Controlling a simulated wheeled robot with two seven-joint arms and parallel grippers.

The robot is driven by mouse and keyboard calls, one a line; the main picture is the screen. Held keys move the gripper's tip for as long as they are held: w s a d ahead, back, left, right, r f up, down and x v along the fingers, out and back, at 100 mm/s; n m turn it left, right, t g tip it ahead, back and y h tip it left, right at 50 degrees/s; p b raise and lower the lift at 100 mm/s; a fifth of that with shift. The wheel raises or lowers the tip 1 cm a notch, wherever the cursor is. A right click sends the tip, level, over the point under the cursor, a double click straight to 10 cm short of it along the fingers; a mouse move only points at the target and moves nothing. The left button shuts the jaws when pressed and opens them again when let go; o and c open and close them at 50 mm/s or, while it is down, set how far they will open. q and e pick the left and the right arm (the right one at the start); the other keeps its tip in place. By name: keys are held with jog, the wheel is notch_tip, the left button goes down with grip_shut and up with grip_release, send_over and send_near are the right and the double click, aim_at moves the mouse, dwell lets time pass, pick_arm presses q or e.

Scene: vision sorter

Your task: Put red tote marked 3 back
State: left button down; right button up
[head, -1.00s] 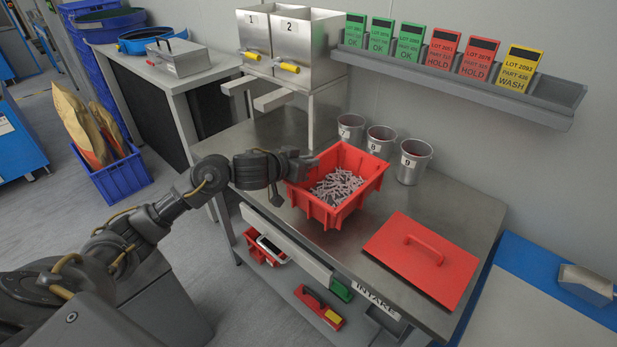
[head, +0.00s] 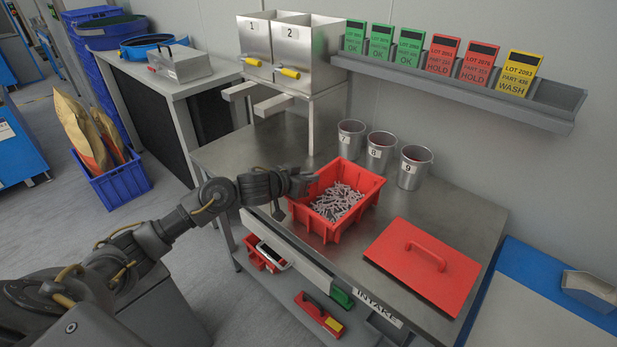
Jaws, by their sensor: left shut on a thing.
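The red tote (head: 335,232) holds many small grey screw-like parts (head: 338,201) and is on or just above the steel table; I cannot tell which. No number shows on its visible sides. My left gripper (head: 298,184) is at the tote's left rim and is shut on it. Its fingertips are partly hidden at the rim. My right gripper is not in view.
A red lid (head: 423,262) with a handle lies on the table (head: 465,215) to the right. Metal cups marked 7 (head: 350,140), 8 (head: 379,152) and 9 (head: 413,168) stand behind. Hoppers (head: 290,48) stand at the back left. A card shelf (head: 540,105) is on the wall.

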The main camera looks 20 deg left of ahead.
pick_arm(q)
jog(key=c, duration=1.5)
grip_release()
jog(key=shift+r, duration=0.15)
jog(key=shift+s+a+r, duration=0.1)
jog(key=shift+s+a, duration=0.05)
jog(key=shift+s, duration=0.2)
jog(key=v, duration=1.1)
jog(key=shift+s+p, duration=0.2)
jog(key=shift+p, duration=0.2)
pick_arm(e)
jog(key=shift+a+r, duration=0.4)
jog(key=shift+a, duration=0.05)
